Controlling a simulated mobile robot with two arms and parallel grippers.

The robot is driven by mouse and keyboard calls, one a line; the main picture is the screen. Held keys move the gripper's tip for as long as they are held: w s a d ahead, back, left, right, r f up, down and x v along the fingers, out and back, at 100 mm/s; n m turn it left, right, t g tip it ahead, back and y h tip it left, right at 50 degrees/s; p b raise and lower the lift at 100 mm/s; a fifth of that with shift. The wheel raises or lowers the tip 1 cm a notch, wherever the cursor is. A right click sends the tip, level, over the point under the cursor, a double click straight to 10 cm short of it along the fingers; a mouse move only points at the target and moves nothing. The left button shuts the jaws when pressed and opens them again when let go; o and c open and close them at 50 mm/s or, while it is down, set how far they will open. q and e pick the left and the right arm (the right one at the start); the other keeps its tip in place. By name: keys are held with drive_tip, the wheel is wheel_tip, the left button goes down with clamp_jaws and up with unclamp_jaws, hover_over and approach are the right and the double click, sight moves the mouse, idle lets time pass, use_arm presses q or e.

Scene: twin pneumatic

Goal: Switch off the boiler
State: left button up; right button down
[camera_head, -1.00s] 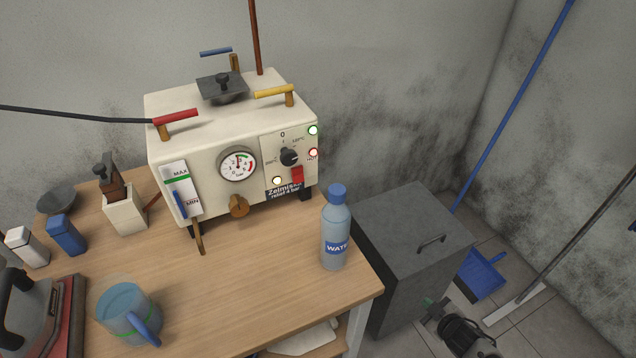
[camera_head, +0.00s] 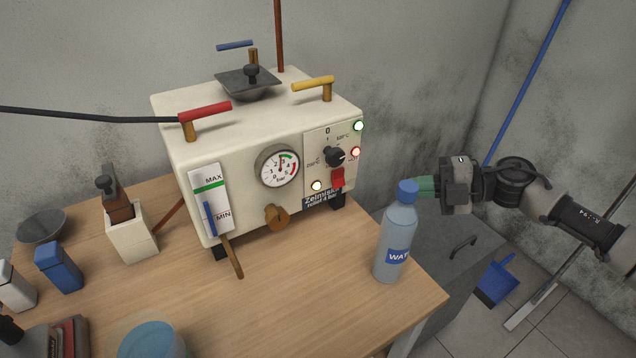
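The boiler (camera_head: 250,140) is a cream box on the wooden table, with a round pressure gauge (camera_head: 279,167) and a water level strip. Its right front panel has a black rotary knob (camera_head: 336,156) and a red switch (camera_head: 338,178) below it. A green, a red and a pale yellow lamp on the panel are lit. My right gripper (camera_head: 426,187) has come in from the right, its green fingertips pointing left, right of the panel and clear of it. The bottle cap overlaps the tips, so its opening is unclear. My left gripper is not in view.
A water bottle (camera_head: 397,235) stands near the table's right edge, in front of the gripper. A dark grey cabinet (camera_head: 425,262) is right of the table (camera_head: 300,300). The red-handled valve (camera_head: 205,111) and a black hose are on top of the boiler.

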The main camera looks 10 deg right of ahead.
sight(342, 184)
drive_tip(key=x, duration=0.4)
drive_tip(key=w+p+x, duration=0.1)
drive_tip(key=x, duration=0.2)
drive_tip(key=w+d+x, duration=0.1)
drive_tip(key=x, duration=0.3)
drive_tip(key=shift+w+a+f+p, duration=0.15)
drive_tip(key=shift+a+f+p, duration=0.15)
drive_tip(key=shift+f, duration=0.2)
drive_tip(key=shift+w+a+f, duration=0.1)
drive_tip(key=shift+w, duration=0.2)
drive_tip(key=shift+f, duration=0.1)
drive_tip(key=b, duration=0.2)
drive_tip(key=f+n+y+b, duration=0.1)
drive_tip(key=b, duration=0.1)
drive_tip(key=shift+w+a+f+t, duration=0.1)
drive_tip(key=shift+w+f+t, duration=0.05)
drive_tip(key=shift+w+t, duration=0.15)
drive_tip(key=shift+r+p, duration=0.5)
